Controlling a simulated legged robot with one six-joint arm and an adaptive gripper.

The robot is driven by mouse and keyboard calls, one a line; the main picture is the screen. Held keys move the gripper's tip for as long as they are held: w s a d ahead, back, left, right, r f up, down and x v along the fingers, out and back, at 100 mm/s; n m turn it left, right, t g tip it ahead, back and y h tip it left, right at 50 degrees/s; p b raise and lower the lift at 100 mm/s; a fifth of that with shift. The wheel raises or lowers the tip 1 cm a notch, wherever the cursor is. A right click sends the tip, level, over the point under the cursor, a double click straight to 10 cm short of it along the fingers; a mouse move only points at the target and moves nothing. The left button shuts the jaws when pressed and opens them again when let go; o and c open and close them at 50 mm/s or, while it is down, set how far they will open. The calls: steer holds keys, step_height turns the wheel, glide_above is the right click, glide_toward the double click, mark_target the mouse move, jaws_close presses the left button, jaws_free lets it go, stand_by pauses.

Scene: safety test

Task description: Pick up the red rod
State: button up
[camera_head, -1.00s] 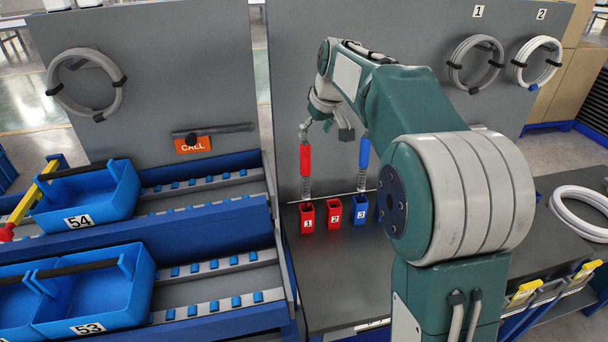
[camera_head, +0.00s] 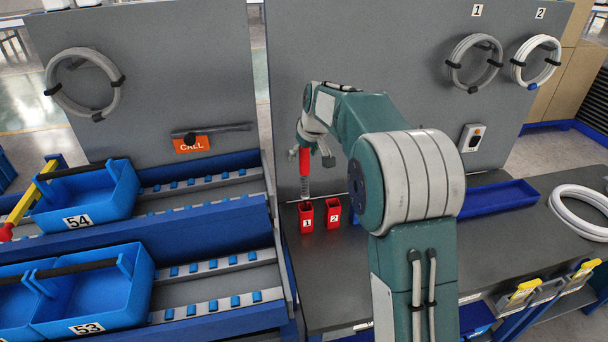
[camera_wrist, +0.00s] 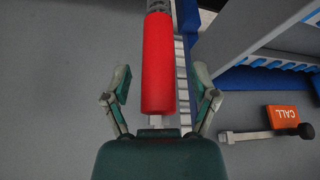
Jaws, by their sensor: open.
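The red rod (camera_head: 305,161) stands upright on a coiled spring above the red box marked 1 (camera_head: 307,224). In the wrist view, the red rod (camera_wrist: 158,62) lies lengthwise between the two fingers of my gripper (camera_wrist: 160,88). The fingers are spread, one on each side, with visible gaps to the rod. In the head view, my gripper (camera_head: 311,157) is at the rod's height, and my arm comes down to it from the right. The rod's end nearest the palm shows a short pale tip.
A red box marked 2 (camera_head: 333,212) stands beside box 1. A grey panel (camera_head: 400,60) rises behind, with hanging cable coils. Blue bins (camera_head: 90,195) are on the left. An orange CALL sign (camera_head: 192,145) is on the left panel. A blue tray (camera_head: 500,197) lies right of my arm.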

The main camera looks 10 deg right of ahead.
steer(key=shift+w+f, duration=0.15)
steer(key=shift+f, duration=0.15)
jaws_close()
steer(key=shift+r, duration=0.1)
